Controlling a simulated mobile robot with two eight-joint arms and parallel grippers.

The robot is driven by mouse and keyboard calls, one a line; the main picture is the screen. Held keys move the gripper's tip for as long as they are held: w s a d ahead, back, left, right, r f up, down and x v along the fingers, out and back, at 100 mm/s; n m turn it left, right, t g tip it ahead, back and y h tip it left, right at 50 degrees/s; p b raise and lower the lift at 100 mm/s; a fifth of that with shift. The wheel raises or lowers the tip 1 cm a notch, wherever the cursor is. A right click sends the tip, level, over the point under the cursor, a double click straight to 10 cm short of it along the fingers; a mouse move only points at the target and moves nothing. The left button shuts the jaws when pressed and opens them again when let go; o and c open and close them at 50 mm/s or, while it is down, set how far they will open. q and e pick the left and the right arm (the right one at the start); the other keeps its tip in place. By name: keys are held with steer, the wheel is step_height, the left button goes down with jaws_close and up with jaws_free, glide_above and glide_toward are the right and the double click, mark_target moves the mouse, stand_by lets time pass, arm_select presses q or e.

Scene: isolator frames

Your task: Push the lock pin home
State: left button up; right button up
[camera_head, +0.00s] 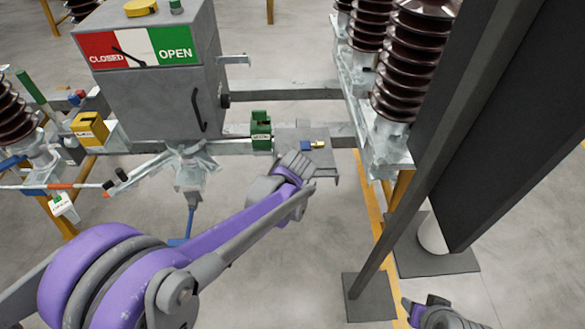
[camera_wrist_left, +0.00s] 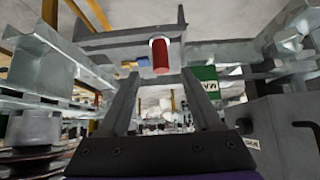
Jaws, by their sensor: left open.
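A red cylinder (camera_wrist_left: 160,57), which looks like the lock pin, shows in the left wrist view under a grey metal plate (camera_wrist_left: 110,47). It lies ahead of my left gripper (camera_wrist_left: 161,74), between the lines of its two open fingers. Whether the fingers touch it I cannot tell. In the head view my left gripper (camera_head: 294,165) is at the small shelf (camera_head: 325,160) right of the grey cabinet, and the red cylinder is hidden there. Part of my right gripper (camera_head: 435,315) shows at the bottom edge, far from the shelf; its jaws are unclear.
A green block (camera_head: 261,130) and a small blue and yellow piece (camera_head: 312,145) sit near the shelf. The grey cabinet (camera_head: 160,90) bears a CLOSED/OPEN sign. Ribbed brown insulators (camera_head: 410,60) and a dark post (camera_head: 440,130) stand at right.

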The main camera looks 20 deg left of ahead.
arm_select(q)
steer(key=b+x, duration=0.4)
steer(key=x, duration=0.5)
steer(key=shift+s, duration=0.15)
steer(key=shift+w+a+f+b, duration=0.2)
steer(key=shift+w+f+b, duration=0.1)
steer(key=shift+w+f, duration=0.15)
steer(key=shift+r, duration=0.1)
jaws_close()
steer(key=shift+r, duration=0.1)
stand_by(1.0)
steer(key=shift+r+p, duration=2.05)
steer(key=shift+r, duration=1.15)
